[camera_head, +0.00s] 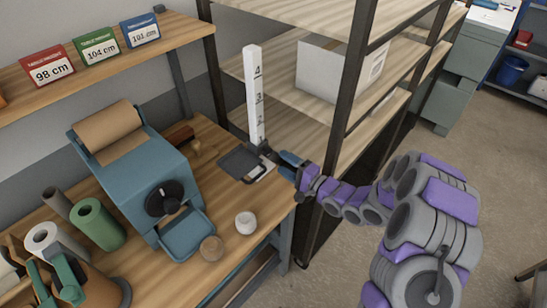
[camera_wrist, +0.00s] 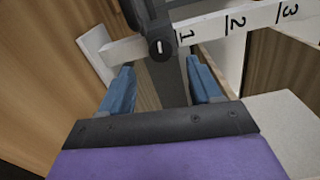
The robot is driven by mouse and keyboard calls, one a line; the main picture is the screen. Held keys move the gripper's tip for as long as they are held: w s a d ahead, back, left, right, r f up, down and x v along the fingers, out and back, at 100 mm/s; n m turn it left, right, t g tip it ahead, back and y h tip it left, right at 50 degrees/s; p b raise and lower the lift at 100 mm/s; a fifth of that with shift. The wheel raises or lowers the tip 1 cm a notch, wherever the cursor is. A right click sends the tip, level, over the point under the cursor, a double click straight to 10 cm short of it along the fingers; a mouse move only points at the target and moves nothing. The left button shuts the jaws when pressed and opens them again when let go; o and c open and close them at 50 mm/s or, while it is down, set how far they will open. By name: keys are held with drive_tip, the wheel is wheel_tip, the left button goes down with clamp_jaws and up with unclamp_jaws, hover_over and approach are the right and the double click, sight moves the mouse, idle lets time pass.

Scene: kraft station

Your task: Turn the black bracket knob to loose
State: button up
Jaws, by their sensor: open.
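The black bracket knob (camera_wrist: 161,46) shows at the top of the wrist view, a round black end with a short white mark. It sits on a dark bracket at the white numbered post (camera_head: 254,100), low on the post beside the mark 1. In the head view the bracket (camera_head: 266,149) is small and partly hidden by my gripper (camera_head: 288,161). In the wrist view my gripper's two blue fingers (camera_wrist: 159,84) are spread apart. The knob lies just beyond and between their tips, and I cannot tell whether they touch it.
A blue dispenser (camera_head: 140,165) with a brown paper roll and its own dark knob (camera_head: 164,199) stands left on the wooden bench (camera_head: 240,205). A dark tray (camera_head: 240,165) lies near the post. A shelf rack (camera_head: 345,115) with a white box (camera_head: 325,70) stands right behind my arm.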

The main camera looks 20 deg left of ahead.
sight(270, 154)
drive_tip(key=shift+b+x, duration=0.4)
drive_tip(key=shift+x, duration=2.4)
drive_tip(key=c, duration=1)
